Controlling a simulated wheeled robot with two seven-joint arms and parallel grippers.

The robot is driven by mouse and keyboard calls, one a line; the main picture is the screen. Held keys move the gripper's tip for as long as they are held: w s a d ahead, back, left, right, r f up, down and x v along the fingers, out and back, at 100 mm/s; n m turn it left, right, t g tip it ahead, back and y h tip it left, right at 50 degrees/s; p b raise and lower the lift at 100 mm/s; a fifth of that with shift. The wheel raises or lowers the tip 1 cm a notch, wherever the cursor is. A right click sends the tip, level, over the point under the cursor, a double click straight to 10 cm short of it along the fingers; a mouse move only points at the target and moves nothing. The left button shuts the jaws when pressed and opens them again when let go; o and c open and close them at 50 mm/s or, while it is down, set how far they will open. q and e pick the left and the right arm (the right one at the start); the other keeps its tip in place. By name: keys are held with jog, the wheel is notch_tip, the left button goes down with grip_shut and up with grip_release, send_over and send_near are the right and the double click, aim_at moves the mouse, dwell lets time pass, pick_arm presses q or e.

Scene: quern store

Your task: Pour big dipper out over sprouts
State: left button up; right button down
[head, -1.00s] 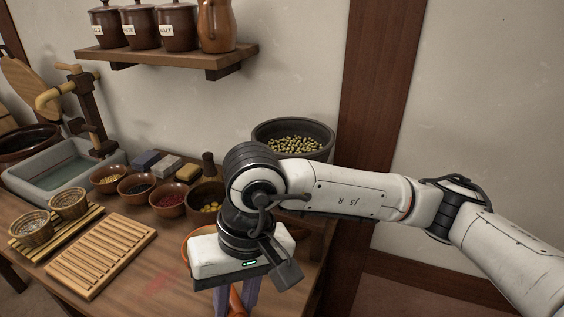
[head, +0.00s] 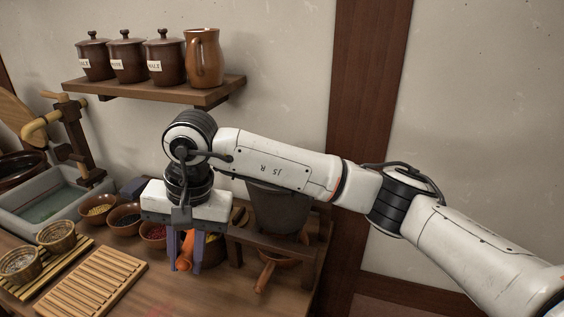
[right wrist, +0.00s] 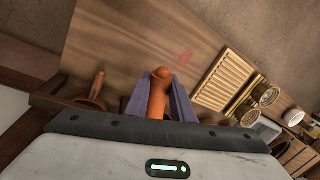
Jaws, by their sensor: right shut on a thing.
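My right gripper (head: 193,262) is shut on an orange-brown rounded handle (head: 186,250), which also shows between the purple fingers in the right wrist view (right wrist: 158,95). I take it to be the big dipper; its bowl is hidden. A second orange-brown dipper (head: 265,277) lies at the wooden stand, its handle toward the front; it also shows in the right wrist view (right wrist: 98,88). The dark grey pot (head: 278,212) stands on the stand, right of the gripper. My right arm hides its mouth, so the yellowish sprouts seen in it earlier are out of sight.
Small bowls of coloured grains (head: 98,208) stand left of the gripper. A slatted wooden board (head: 92,283) and two wicker cups (head: 57,237) are farther left, near a grey basin (head: 45,207). A shelf (head: 160,92) with jars and a jug hangs above. Bare tabletop lies in front.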

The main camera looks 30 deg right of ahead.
jog(key=w+d+r+m+h+p, duration=0.1)
jog(key=w+r+m+p, duration=0.4)
jog(key=w+r, duration=0.5)
jog(key=shift+w+d+m+t, duration=0.4)
jog(key=shift+w+d+m, duration=0.1)
jog(key=shift+w+m, duration=1.05)
jog(key=shift+w+r, duration=0.1)
jog(key=shift+w, duration=0.05)
jog(key=shift+n+p, duration=0.25)
jog(key=shift+p, duration=0.1)
